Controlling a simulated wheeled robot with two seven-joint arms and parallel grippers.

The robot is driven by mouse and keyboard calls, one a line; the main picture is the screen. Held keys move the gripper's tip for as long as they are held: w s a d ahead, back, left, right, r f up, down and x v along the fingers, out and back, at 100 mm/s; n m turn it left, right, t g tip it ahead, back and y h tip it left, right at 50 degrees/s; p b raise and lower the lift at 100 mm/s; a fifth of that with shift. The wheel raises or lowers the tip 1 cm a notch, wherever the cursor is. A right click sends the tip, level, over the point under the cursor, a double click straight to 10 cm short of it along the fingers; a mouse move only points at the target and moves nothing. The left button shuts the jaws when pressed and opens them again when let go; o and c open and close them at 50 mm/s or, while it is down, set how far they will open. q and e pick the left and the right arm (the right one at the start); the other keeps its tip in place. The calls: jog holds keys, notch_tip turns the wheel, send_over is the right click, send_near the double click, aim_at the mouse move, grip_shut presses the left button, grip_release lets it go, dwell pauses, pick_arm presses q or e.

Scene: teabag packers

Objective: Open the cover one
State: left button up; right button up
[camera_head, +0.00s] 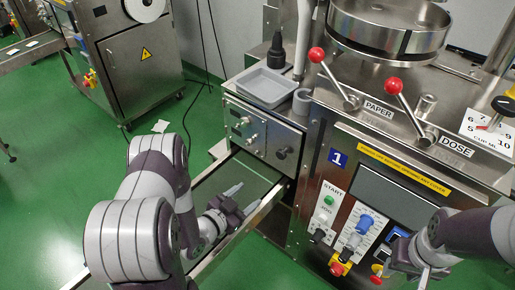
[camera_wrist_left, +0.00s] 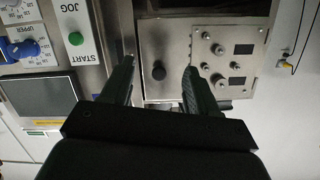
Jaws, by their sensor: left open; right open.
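The machine marked with a blue 1 (camera_head: 338,157) has a grey metal panel (camera_head: 263,135) on its left side, closed flat, with a black knob (camera_head: 281,153). No label naming a cover one is readable. In the left wrist view the knob (camera_wrist_left: 158,72) shows between my fingers, with the panel (camera_wrist_left: 168,45) behind it. My left gripper (camera_head: 243,199) is open and empty, below and in front of the panel, over the conveyor channel, apart from the knob. My right gripper (camera_head: 405,272) is open near the front control panel at lower right; its fingertips are partly unclear.
A grey tray (camera_head: 264,87) sits on the ledge above the panel. Red-balled levers (camera_head: 393,86) stand on the machine top. A conveyor channel (camera_head: 262,210) runs out below the panel. Buttons and a START/JOG block (camera_head: 327,203) are on the front.

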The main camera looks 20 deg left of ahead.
aim_at(280, 156)
pick_arm(q)
notch_tip(280, 156, up, 5)
jog(key=w+d+m+t+h, duration=0.1)
jog(key=w+t, duration=0.1)
jog(key=x, duration=1.1)
jog(key=shift+w+d+r, duration=0.1)
jog(key=shift+w+d, duration=0.1)
jog(key=shift+w, duration=0.05)
jog(key=shift+c, duration=0.2)
grip_shut()
